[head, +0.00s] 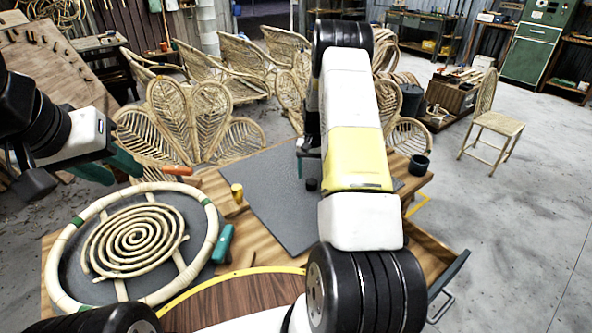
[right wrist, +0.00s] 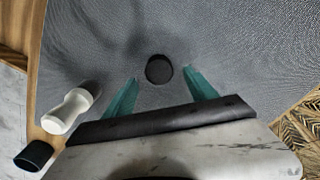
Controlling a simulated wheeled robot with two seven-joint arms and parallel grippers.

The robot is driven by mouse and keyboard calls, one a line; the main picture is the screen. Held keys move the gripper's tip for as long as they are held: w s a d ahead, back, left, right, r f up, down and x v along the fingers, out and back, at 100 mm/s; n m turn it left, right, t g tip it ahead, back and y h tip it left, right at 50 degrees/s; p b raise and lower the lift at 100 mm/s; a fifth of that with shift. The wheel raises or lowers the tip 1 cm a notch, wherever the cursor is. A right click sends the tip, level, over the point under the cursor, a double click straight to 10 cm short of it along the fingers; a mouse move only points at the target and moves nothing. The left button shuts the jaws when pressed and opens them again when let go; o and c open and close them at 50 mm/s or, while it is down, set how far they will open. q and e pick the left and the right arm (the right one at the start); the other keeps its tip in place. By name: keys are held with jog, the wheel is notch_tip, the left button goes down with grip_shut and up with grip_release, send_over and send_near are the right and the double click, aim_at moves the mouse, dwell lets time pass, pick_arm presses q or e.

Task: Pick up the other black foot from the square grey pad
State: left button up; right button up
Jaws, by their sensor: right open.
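The square grey pad (head: 270,205) lies on the wooden table, partly hidden behind my right arm in the head view. A small round black foot (head: 312,184) rests on it, close to the arm. In the right wrist view the black foot (right wrist: 159,69) lies on the grey pad (right wrist: 90,40), just beyond and between the fingertips. My right gripper (right wrist: 162,84) is open and empty, its teal fingers on either side of the line to the foot. My left gripper (head: 122,178) is open and empty above the rattan ring's far edge.
A rattan ring (head: 210,225) with a spiral panel (head: 135,240) lies at the table's left. A teal tool (head: 223,243) and a yellow-topped item (head: 237,192) stand between ring and pad.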

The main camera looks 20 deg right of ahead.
notch_tip(320, 180, down, 2)
jog(key=shift+f, duration=0.1)
jog(key=c, duration=1.4)
jog(key=shift+c, duration=0.2)
